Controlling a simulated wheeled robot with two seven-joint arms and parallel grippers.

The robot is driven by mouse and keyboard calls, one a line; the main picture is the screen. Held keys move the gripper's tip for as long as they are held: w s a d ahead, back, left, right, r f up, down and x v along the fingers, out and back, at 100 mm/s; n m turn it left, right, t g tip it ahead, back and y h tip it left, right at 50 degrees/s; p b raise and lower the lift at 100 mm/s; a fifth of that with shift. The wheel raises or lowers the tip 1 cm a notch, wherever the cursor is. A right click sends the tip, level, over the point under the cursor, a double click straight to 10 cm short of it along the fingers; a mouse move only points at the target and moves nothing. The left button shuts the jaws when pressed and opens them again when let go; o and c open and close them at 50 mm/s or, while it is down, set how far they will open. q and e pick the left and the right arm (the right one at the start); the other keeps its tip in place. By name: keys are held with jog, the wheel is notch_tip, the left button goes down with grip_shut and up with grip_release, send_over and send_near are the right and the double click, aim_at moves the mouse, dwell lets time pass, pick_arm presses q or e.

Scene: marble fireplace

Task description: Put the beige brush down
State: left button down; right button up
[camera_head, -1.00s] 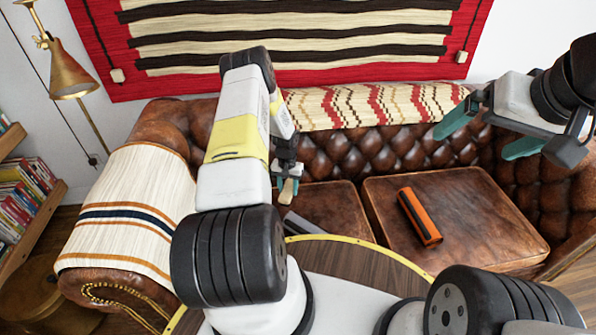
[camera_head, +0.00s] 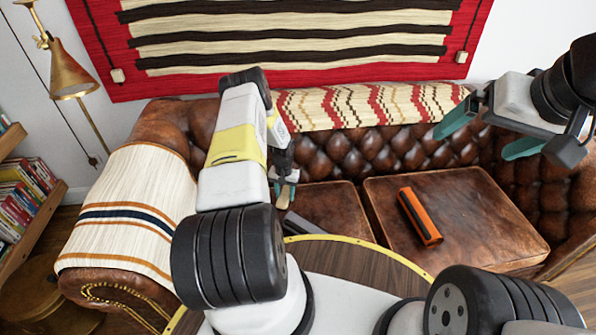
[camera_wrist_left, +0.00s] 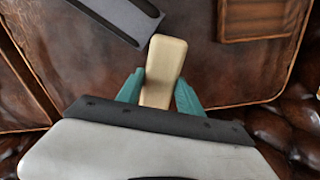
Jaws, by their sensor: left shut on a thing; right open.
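The beige brush (camera_head: 284,197) is held by my left gripper (camera_head: 284,186) over the left seat cushion of the brown leather sofa. In the left wrist view the brush (camera_wrist_left: 166,62) is a plain pale block, with the teal fingers of my left gripper (camera_wrist_left: 160,94) shut on its two sides. Its far end points toward a dark grey object. Whether the brush touches the cushion cannot be told. My right gripper (camera_head: 490,132) is open and empty at the upper right, in front of the sofa back.
The grey object (camera_wrist_left: 112,18) lies on the left cushion (camera_head: 338,208), close to the brush; it is partly hidden in the head view. An orange-and-black object (camera_head: 420,216) lies on the right cushion (camera_head: 470,212). A round wooden table with a yellow rim (camera_head: 330,237) is in front.

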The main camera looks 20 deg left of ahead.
pick_arm(q)
jog(key=shift+f, duration=0.15)
jog(key=c, duration=0.8)
grip_release()
jog(key=shift+o, duration=0.2)
